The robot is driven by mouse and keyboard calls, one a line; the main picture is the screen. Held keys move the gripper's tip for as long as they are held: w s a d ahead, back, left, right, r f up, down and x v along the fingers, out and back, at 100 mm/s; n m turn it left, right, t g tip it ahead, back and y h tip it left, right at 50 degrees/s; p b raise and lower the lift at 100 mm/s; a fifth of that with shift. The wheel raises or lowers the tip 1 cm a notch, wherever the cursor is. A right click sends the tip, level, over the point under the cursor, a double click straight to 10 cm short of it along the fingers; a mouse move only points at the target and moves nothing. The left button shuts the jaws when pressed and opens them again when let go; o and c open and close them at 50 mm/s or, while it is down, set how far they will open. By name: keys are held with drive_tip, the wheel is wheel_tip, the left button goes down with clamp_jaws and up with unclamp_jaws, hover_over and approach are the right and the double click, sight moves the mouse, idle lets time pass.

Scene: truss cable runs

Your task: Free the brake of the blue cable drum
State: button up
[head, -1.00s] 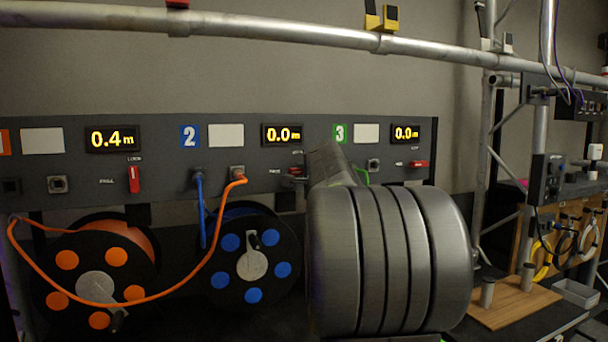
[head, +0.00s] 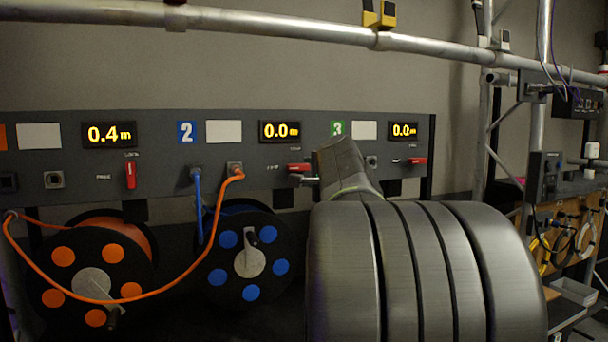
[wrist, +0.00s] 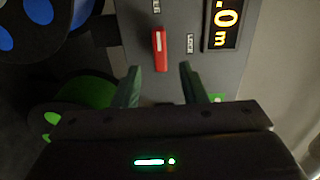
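The blue cable drum (head: 245,258) hangs below panel section 2 in the head view; part of it shows at upper left in the wrist view (wrist: 30,20). Its red brake lever (head: 299,167) lies horizontal, in line with the FREE label on its left and below the LOCK label. In the wrist view, turned on its side, the lever (wrist: 159,48) points at the FREE label. My gripper (wrist: 160,84) is open and empty, its fingers apart just short of the lever's near end. In the head view my arm hides most of the gripper.
The display (head: 280,131) above the lever reads 0.0 m. The orange drum (head: 92,270) is at left, its red lever (head: 130,175) upright. Section 3's red lever (head: 417,161) lies horizontal. A green drum (wrist: 75,100) shows in the wrist view. An orange cable (head: 130,299) loops before the drums.

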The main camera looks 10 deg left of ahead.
sight(301, 168)
drive_tip(key=b+v, duration=0.1)
drive_tip(key=v, duration=0.6)
drive_tip(key=shift+s+d, duration=0.2)
drive_tip(key=shift+s, duration=0.05)
drive_tip(key=p+x, duration=0.2)
drive_tip(key=x, duration=1.2)
drive_tip(key=shift+p, duration=0.35)
drive_tip(key=shift+s, duration=0.1)
